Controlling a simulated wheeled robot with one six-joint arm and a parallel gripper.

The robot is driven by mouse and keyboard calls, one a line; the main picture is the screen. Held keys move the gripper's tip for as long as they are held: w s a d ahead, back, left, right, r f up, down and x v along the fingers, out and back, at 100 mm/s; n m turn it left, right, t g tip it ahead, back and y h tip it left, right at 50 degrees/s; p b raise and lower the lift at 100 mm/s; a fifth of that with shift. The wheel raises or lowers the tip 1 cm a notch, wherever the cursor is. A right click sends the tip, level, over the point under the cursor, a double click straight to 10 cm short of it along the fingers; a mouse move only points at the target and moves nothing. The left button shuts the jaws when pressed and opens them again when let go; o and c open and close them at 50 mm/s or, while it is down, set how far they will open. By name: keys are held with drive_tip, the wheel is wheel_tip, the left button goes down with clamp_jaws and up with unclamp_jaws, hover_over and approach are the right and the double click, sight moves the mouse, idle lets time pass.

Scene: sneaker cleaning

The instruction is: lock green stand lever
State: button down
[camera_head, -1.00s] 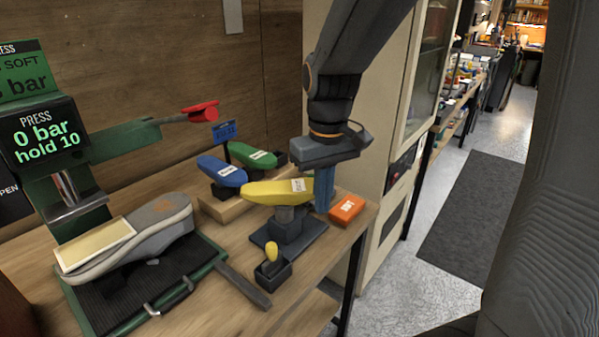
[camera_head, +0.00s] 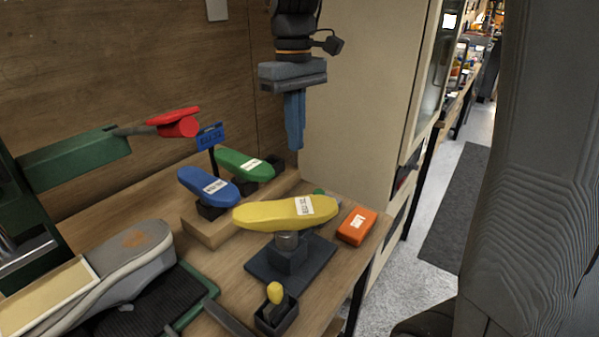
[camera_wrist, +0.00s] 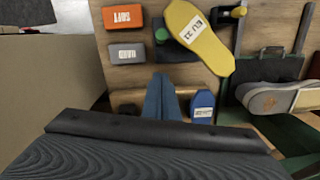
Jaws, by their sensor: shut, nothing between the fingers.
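A dark metal stand (camera_head: 290,262) on the bench carries a yellow shoe form (camera_head: 270,215). A small green knob (camera_head: 318,191) peeks out behind the yellow form; in the wrist view the green knob (camera_wrist: 161,35) shows beside the form, on a dark base. How its lever is set cannot be told. A yellow knob (camera_head: 275,293) stands upright in a dark holder at the front. My gripper (camera_head: 294,147) hangs above the back of the bench, blue fingers together and empty, apart from the stand. Its fingers (camera_wrist: 160,76) point toward the knob side in the wrist view.
Blue (camera_head: 209,187) and green (camera_head: 245,164) forms stand on a wooden block behind. An orange box (camera_head: 357,226) lies right of the stand; a grey box (camera_wrist: 126,54) shows in the wrist view.

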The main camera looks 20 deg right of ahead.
drive_tip(key=s+d+f+p, duration=0.1)
drive_tip(key=s+f+p, duration=0.1)
drive_tip(key=f, duration=0.8)
drive_tip(key=shift+s+d+p, duration=0.25)
drive_tip(key=shift+s+p, duration=0.15)
drive_tip(key=shift+s, duration=0.25)
drive_tip(key=shift+s, duration=0.1)
